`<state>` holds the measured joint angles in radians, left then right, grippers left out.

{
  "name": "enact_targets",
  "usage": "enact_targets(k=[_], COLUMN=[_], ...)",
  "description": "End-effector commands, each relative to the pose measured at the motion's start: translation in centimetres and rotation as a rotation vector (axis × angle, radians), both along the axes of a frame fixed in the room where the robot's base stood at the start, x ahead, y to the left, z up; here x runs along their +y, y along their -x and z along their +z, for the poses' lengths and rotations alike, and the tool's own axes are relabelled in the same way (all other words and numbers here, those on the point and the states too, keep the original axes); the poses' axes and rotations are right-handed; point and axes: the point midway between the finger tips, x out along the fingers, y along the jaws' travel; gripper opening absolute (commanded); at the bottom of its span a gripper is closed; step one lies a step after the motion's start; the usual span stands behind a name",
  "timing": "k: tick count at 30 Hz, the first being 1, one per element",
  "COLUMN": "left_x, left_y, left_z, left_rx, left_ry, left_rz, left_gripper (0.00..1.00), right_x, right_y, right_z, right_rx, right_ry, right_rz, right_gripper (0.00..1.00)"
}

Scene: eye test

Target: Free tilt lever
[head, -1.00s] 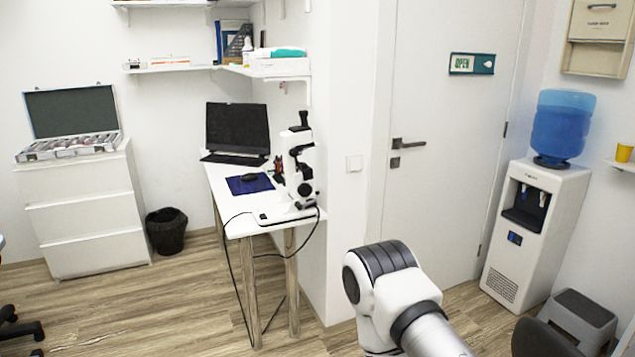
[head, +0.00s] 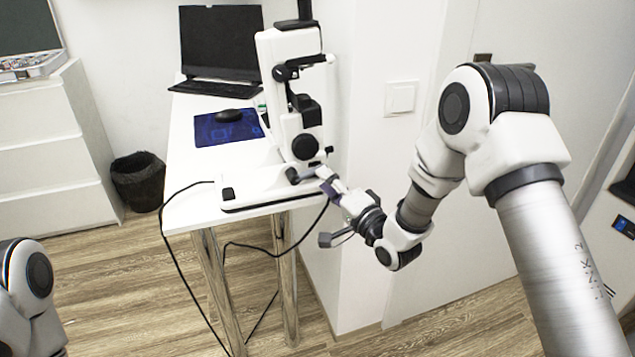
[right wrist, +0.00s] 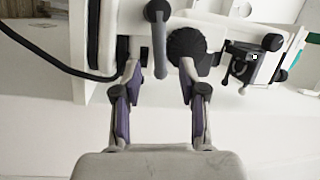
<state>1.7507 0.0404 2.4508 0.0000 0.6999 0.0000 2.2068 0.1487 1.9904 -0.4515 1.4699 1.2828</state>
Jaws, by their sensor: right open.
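The white instrument (head: 290,95) with black knobs stands upright on the table. In the right wrist view a short grey lever (right wrist: 160,50) hangs from a round black hub on the instrument's white body. My right gripper (head: 327,182) is at the instrument's lower right side, near the base. In the wrist view the right gripper (right wrist: 159,88) is open, its purple-padded fingers apart. The lever's lower end lies between the fingertips in the picture; I cannot tell whether either finger touches it.
The white table (head: 185,165) also holds a laptop (head: 222,45) and a mouse (head: 229,115) on a blue mat (head: 215,132). A black cable (head: 165,240) hangs off its front edge. A wall (head: 365,150) stands close on the right.

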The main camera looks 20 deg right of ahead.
Motion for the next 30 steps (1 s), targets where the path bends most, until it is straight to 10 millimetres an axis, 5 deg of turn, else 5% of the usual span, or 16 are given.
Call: enact_targets(k=[6,14,15,18,19,30], left_x=[0.0,0.0,0.0,0.0,0.0,0.0], left_y=[0.0,0.0,0.0,0.0,0.0,0.0], left_z=[-0.2,-0.2,-0.2,-0.2,-0.2,0.0], left_rx=[0.000,0.000,0.000,0.000,0.000,0.000], left_ry=[0.000,0.000,0.000,0.000,0.000,0.000], left_rz=[0.000,0.000,0.000,0.000,0.000,0.000], left_gripper=[0.40,0.40,0.40,0.40,0.40,0.40], right_x=[1.2,1.3,1.3,1.3,1.3,1.3], right_y=[-3.3,-3.8,-3.8,-3.8,-3.8,-3.8], right_z=[0.3,0.3,0.3,0.3,0.3,0.5], right_rx=[0.001,0.005,0.005,0.005,0.005,0.004], right_ry=[0.003,0.001,0.001,0.001,0.001,0.020], right_rz=[0.000,-0.001,-0.001,-0.001,-0.001,-0.001], right_gripper=[0.42,0.42,0.38,0.03,0.00,0.00])
